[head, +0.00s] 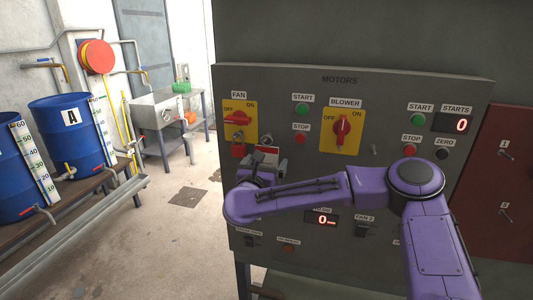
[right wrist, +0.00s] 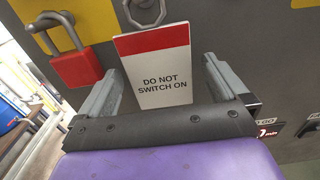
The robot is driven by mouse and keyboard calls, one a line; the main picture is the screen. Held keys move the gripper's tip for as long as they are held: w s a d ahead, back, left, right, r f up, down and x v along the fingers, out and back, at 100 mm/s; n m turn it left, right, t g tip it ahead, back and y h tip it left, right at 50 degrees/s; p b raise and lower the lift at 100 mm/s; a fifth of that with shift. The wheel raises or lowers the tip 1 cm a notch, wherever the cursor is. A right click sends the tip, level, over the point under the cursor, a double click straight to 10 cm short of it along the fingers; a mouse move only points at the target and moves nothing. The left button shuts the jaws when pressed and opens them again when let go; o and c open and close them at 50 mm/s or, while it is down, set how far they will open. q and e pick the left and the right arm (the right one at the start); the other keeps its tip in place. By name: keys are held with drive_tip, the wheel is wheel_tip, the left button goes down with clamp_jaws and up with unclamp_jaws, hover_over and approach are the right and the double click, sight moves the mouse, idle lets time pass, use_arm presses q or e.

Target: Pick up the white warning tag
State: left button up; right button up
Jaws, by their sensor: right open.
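The white warning tag (right wrist: 158,78) has a red top band and the words "DO NOT SWITCH ON". In the right wrist view it hangs upright at the panel, just below a metal ring (right wrist: 145,12). My right gripper (right wrist: 160,85) is open, with one finger on each side of the tag and a gap to each. In the head view the tag (head: 266,150) shows only its upper part; my right gripper (head: 265,167) covers the rest. My left gripper is not in view.
A red padlock (right wrist: 76,66) hangs left of the tag, close to the left finger. The grey motor panel (head: 380,90) carries a FAN switch (head: 238,118), a BLOWER switch (head: 342,129) and several buttons. Blue drums (head: 68,130) stand at the left; open floor lies between.

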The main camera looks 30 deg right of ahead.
drive_tip(key=shift+f, duration=0.1)
drive_tip(key=c, duration=1.1)
drive_tip(key=shift+o, duration=0.2)
drive_tip(key=shift+r+b, duration=0.25)
drive_tip(key=shift+b, duration=0.2)
drive_tip(key=shift+r+b, duration=0.35)
drive_tip(key=shift+b, duration=0.1)
drive_tip(key=b+v, duration=0.6)
drive_tip(key=v, duration=1.2)
drive_tip(key=shift+r, duration=0.2)
drive_tip(key=shift+r+b, duration=0.35)
